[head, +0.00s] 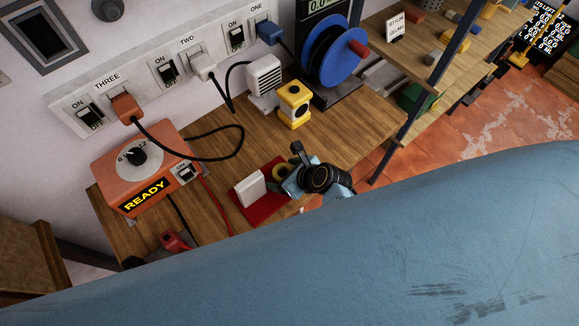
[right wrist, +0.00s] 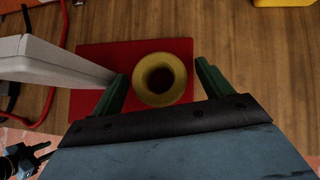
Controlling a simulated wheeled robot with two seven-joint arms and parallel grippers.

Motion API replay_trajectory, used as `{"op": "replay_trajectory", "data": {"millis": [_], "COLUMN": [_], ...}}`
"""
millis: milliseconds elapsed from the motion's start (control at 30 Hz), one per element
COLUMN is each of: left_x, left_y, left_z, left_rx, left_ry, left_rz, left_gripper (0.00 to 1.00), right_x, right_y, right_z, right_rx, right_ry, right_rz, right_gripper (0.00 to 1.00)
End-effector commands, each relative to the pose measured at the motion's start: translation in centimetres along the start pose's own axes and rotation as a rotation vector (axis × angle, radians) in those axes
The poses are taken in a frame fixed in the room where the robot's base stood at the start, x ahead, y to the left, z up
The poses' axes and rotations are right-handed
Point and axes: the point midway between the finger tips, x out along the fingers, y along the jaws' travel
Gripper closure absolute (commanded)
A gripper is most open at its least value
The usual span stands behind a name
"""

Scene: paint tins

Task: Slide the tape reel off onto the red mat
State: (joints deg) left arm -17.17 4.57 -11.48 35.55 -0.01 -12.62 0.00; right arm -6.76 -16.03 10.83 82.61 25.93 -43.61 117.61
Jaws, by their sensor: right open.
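The yellow tape reel (right wrist: 160,59) shows end-on with a dark hole in the middle, over the red mat (right wrist: 100,57). In the head view the reel (head: 281,172) is partly hidden by my right gripper (head: 293,178), at the mat's (head: 263,209) far right side. In the right wrist view my right gripper (right wrist: 161,72) is open, its green fingers on either side of the reel with visible gaps. I cannot tell whether the reel touches the mat.
A white block (head: 250,189) stands on the mat, left of the reel. A yellow-and-black object (head: 294,104) and a white ribbed box (head: 264,80) stand behind. An orange READY box (head: 140,170) with cables is at left. Bare wood lies right of the yellow object.

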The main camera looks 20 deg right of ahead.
Motion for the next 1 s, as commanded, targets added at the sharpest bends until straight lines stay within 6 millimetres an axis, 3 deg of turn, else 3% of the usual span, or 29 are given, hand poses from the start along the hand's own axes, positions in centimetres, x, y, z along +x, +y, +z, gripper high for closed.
{"op": "replay_trajectory", "data": {"millis": [167,700,1000], "left_x": [-0.5,-2.3,-2.4], "left_y": [0.0,0.0,-0.1], "left_z": [0.0,-0.1,-0.1], "left_rx": [0.000,0.000,0.000], "left_ry": [0.000,-0.001,-0.001], "left_rz": [0.000,0.000,0.000], "left_gripper": [0.64,0.64,0.64], "right_x": [-1.7,-11.6,-13.3], "right_y": [0.0,0.0,0.0], "right_z": [0.0,0.0,0.0], "right_rx": [0.002,0.002,0.001], "right_ry": [0.000,0.000,0.000], "right_rz": [-0.001,-0.002,0.000], "right_gripper": [0.22,0.22,0.22]}}
